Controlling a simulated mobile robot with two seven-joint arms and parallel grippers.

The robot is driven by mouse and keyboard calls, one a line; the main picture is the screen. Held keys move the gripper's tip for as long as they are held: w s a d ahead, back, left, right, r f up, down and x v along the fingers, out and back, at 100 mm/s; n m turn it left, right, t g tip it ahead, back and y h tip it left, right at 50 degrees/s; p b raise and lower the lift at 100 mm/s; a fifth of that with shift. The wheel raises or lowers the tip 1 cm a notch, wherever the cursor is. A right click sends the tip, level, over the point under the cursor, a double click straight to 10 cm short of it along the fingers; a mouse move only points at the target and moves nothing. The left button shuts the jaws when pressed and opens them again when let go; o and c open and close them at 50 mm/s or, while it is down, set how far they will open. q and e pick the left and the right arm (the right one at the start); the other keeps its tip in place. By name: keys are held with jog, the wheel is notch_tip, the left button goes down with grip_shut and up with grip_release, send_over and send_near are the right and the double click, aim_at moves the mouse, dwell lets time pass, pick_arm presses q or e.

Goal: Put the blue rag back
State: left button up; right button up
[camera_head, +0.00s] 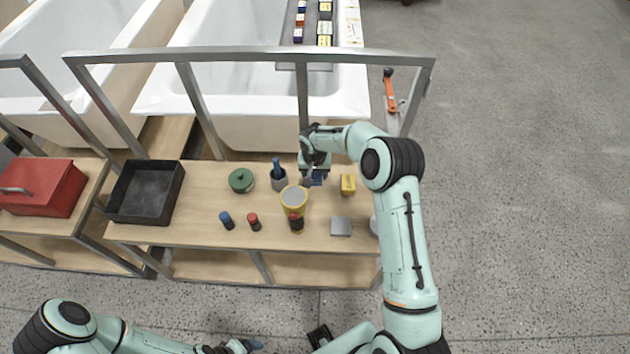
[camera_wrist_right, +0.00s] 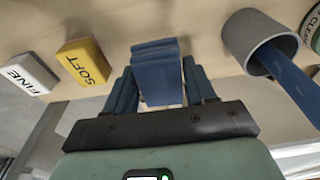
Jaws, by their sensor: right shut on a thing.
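The blue rag (camera_head: 318,179) is at the back right of the wooden workbench (camera_head: 200,235). My right gripper (camera_head: 314,174) reaches down over the bench and is shut on the rag. In the right wrist view the folded blue rag (camera_wrist_right: 157,75) sits between the fingers of the right gripper (camera_wrist_right: 158,92). The bench top shows close behind it; I cannot tell whether the rag touches it. My left gripper (camera_head: 243,346) is low at the bottom edge of the head view, away from the bench, and its jaws are unclear.
A grey cup (camera_head: 279,184) with a blue-handled tool and a yellow tub (camera_head: 294,196) stand left of the rag. A yellow SOFT block (camera_wrist_right: 84,62) lies to its right, a grey block (camera_head: 341,227) nearer. A metal frame rail (camera_head: 250,54) crosses behind. A black tray (camera_head: 145,192) is left.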

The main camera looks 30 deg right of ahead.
aim_at(315, 182)
notch_tip(315, 182, down, 5)
dwell(0.4)
jog(key=shift+f, duration=0.25)
jog(key=o, duration=1)
jog(key=shift+r, duration=0.1)
